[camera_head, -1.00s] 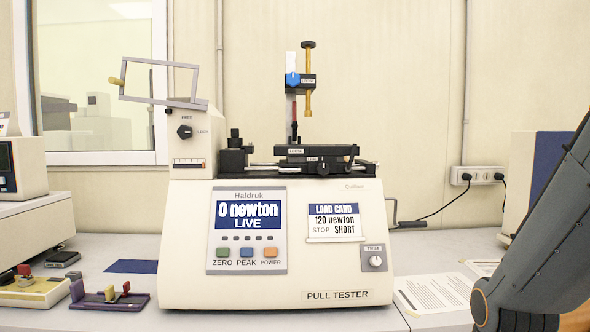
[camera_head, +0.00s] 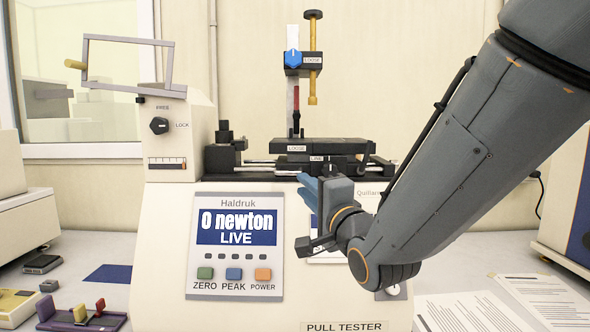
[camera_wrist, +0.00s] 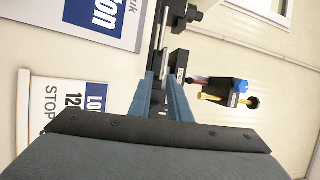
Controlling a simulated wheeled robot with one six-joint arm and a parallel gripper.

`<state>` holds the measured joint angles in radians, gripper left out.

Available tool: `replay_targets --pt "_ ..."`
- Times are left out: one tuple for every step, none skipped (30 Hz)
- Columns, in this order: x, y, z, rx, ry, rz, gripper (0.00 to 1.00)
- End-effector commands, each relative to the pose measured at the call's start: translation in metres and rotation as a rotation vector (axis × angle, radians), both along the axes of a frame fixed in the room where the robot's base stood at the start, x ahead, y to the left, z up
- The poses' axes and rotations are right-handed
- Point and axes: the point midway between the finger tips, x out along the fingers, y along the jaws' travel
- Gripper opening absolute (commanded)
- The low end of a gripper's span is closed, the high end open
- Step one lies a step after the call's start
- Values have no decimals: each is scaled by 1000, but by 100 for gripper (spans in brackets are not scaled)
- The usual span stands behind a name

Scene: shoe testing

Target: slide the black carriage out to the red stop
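The black carriage (camera_head: 325,158) sits on the rails on top of the cream pull tester (camera_head: 165,225), below a clamp post. It also shows in the wrist view (camera_wrist: 180,62), beyond the fingertips. My gripper (camera_head: 308,187) is in front of the tester, just below the carriage in the head view. In the wrist view its two blue fingers (camera_wrist: 163,84) are apart with nothing held between them. A red piece (camera_head: 296,97) shows on the post above the carriage; I cannot tell whether this is the red stop. No other red stop is clear.
The clamp head (camera_head: 304,62) has a blue knob and a yellow screw. A black FREE/LOCK knob (camera_head: 159,126) is at the left, under a tilted frame guard (camera_head: 130,66). The screen (camera_head: 237,227) reads 0 newton. My arm hides most of the load card. Papers (camera_head: 470,312) lie at right.

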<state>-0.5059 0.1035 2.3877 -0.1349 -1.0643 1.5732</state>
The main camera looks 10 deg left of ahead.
Motion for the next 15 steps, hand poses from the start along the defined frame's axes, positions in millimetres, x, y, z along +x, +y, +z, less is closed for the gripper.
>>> replay_targets --pt "-1 4 5 19 -4 10 17" --pt "-1 7 6 25 -5 13 17" --pt "1 9 7 29 -5 16 17" --pt "4 11 8 30 -6 16 17" --pt "6 13 9 30 -6 16 17" --pt "10 16 10 29 -5 16 17" --pt "14 19 10 29 -5 16 17" --pt "17 21 11 29 -5 16 17" --pt "22 25 12 29 -5 16 17" --pt "26 27 13 28 -5 15 17" --pt "30 30 14 27 -5 14 17" --pt "35 33 15 27 -5 14 17" --pt "38 35 15 27 -4 14 17" --pt "41 38 16 27 -5 13 17" --pt "45 40 16 27 -5 13 17"
